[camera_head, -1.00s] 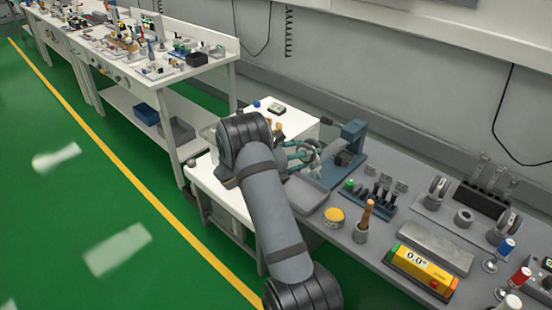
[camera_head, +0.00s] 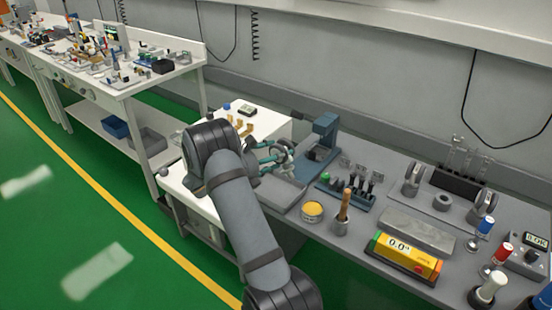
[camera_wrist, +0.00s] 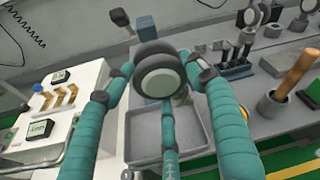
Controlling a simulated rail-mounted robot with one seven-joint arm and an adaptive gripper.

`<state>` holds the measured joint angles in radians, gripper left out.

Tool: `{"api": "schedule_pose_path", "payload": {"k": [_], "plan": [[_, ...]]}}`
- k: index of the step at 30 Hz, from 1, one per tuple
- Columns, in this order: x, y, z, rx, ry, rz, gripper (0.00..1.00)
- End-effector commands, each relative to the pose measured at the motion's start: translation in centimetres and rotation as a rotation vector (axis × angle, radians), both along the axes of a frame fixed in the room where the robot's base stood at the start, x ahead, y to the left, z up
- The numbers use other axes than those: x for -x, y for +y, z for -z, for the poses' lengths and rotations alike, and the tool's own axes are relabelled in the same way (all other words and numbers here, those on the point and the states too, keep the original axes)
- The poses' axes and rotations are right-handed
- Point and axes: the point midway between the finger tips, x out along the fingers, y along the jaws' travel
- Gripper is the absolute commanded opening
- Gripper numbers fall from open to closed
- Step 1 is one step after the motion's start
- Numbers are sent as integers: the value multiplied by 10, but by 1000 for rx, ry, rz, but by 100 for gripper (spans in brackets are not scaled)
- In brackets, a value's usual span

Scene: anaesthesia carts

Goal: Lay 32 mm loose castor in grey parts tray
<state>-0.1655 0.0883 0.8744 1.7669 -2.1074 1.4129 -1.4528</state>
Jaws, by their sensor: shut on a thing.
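My gripper (camera_wrist: 164,78) has teal fingers shut on the castor (camera_wrist: 158,80), a dark wheel with a pale hub. In the head view my gripper (camera_head: 272,154) and the castor (camera_head: 284,150) are small and partly behind my arm. The grey parts tray (camera_wrist: 197,126) is a shallow rectangular tray. In the wrist view the castor overlaps its far part, and one finger crosses its middle. The castor appears held above the tray; the exact gap cannot be told. In the head view the tray (camera_head: 284,193) is partly hidden by my arm.
A blue press-like stand (camera_head: 320,145) rises behind the tray. A yellow-topped tin (camera_head: 312,209) and a wooden-handled tool in a grey cup (camera_head: 341,222) stand to the right. A white cabinet (camera_wrist: 80,105) with small devices is on the left.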

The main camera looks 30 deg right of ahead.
Motion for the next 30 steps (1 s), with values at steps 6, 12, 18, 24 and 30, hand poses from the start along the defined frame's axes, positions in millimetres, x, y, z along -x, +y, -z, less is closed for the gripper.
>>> {"api": "schedule_pose_path", "payload": {"k": [6, 12, 18, 24, 30], "plan": [[0, 0, 21, 0, -6, 1, 7], [0, 0, 39, 1, -4, 2, 7], [0, 0, 56, 1, -5, 2, 7], [0, 0, 72, 0, -5, 1, 7], [0, 1, 83, 1, -4, 1, 7]]}}
